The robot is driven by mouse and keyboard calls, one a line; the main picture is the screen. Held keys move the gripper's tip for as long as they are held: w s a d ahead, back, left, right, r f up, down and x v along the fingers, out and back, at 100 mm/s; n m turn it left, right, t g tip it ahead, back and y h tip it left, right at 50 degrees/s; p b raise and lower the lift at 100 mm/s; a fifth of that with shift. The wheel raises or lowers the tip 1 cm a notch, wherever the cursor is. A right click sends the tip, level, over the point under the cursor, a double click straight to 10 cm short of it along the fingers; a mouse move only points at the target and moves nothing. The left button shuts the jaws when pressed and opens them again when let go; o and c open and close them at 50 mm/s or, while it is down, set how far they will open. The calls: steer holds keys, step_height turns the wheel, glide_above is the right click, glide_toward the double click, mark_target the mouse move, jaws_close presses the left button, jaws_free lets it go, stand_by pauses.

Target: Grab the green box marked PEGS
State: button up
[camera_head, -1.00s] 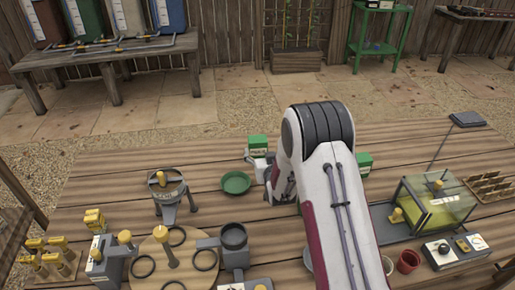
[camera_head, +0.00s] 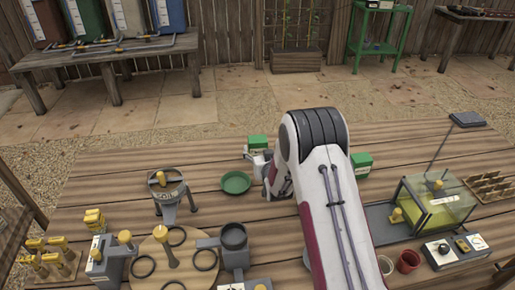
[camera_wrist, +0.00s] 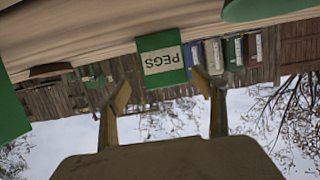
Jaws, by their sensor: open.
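The green PEGS box (camera_wrist: 162,60) has a white label and appears upside down in the wrist view, straight ahead between my finger tips. In the head view it is the green box (camera_head: 258,142) just left of my arm, its lower part covered by my gripper (camera_head: 259,158). My gripper, seen in the wrist view (camera_wrist: 162,86), is open and empty, one finger on each side of the box's image. The box appears to stand on the wooden table; whether a finger touches it is unclear.
A second green box (camera_head: 361,165) stands right of my arm, and a green dish (camera_head: 236,182) lies left. A tripod stand (camera_head: 168,190) and a round board with rings (camera_head: 165,262) are at the left front. A clear-sided case (camera_head: 435,205) is at the right.

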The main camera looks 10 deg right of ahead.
mark_target(259, 146)
steer(key=shift+w, duration=0.1)
stand_by(0.3)
steer(key=shift+w+a+f, duration=0.15)
steer(key=shift+w+a, duration=0.05)
steer(key=shift+w, duration=0.45)
steer(key=shift+w+a+f, duration=0.15)
steer(key=shift+w, duration=0.45)
steer(key=shift+x, duration=1.25)
steer(key=c, duration=1.3)
